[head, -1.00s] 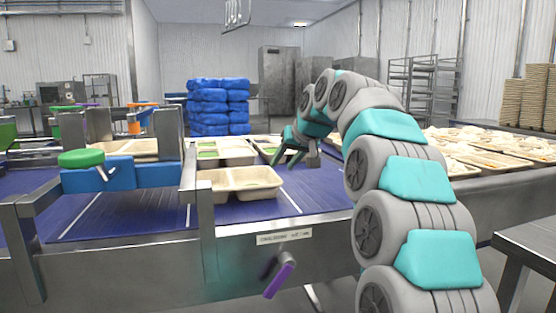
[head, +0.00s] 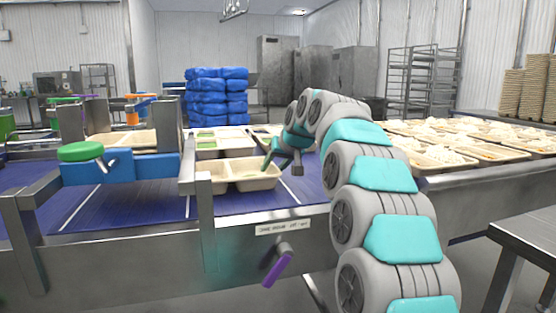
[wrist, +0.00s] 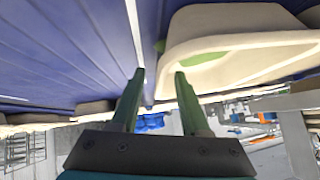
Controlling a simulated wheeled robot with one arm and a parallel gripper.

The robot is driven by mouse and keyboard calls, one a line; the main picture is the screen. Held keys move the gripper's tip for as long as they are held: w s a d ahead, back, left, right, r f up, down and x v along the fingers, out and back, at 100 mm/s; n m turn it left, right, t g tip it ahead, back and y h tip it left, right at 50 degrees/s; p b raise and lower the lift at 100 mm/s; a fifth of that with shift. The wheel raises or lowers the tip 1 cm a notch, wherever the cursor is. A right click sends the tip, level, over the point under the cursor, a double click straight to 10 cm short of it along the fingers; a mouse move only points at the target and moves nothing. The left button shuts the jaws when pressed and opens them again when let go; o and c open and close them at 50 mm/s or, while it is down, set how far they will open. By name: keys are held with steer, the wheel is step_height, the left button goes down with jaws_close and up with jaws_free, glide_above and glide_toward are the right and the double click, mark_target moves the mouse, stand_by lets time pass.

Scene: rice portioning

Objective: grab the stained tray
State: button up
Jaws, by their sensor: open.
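A beige two-compartment tray (head: 255,183) sits on the blue conveyor, nearest the front rail. A faint greenish tint shows in its right compartment. My gripper (head: 281,163) is open at the right end of this tray, its fingers partly in front of the rim.
More trays (head: 222,153) with green contents stand behind on the belt. A blue fixture with a green knob (head: 82,151) stands at the left. A steel rail (head: 270,214) with a purple handle (head: 278,267) runs along the front. Filled trays (head: 470,152) cover the right-hand surface.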

steer(key=shift+w+f, duration=0.1)
steer(key=shift+c, duration=0.3)
jaws_close()
stand_by(0.4)
